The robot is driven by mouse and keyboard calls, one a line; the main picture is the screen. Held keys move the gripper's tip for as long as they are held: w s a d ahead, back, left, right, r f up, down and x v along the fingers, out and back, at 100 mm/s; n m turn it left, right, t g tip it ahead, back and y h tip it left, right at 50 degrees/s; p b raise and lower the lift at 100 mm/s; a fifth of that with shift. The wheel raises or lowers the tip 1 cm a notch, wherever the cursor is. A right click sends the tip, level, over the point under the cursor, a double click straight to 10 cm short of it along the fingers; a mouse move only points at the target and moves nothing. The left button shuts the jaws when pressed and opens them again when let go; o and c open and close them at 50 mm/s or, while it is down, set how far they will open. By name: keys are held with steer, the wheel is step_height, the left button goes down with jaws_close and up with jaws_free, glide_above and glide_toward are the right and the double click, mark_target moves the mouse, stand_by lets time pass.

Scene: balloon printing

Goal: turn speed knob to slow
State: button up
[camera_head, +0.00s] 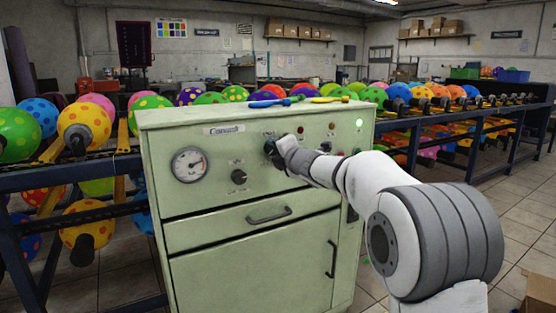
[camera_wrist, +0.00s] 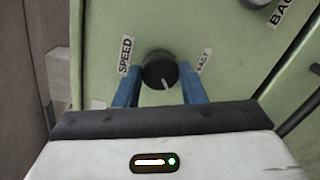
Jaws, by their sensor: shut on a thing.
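The speed knob (camera_wrist: 158,70) is black and round with a white pointer line. In the wrist view the line points down and slightly right. A SPEED label (camera_wrist: 125,55) is to its left and a label that looks like FAST (camera_wrist: 204,61) is to its right. My gripper (camera_wrist: 160,82) has its two blue fingers on either side of the knob, shut on it. In the head view my gripper (camera_head: 272,150) is against the upper front panel of the pale green machine (camera_head: 250,265), and it hides the knob there.
The panel also has a round gauge (camera_head: 189,164), another black knob (camera_head: 238,176) and small indicator lights. A drawer handle (camera_head: 269,214) sticks out below. Racks of spotted balloons (camera_head: 83,124) stand on both sides. Open tiled floor (camera_head: 520,235) lies at the right.

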steer(key=shift+r+n+b, duration=0.1)
steer(key=shift+n+b, duration=0.3)
steer(key=shift+n, duration=0.2)
steer(key=o, duration=1)
steer(key=v, duration=0.7)
steer(key=shift+s+d, duration=0.2)
steer(key=shift+s, duration=0.1)
steer(key=shift+p, duration=0.3)
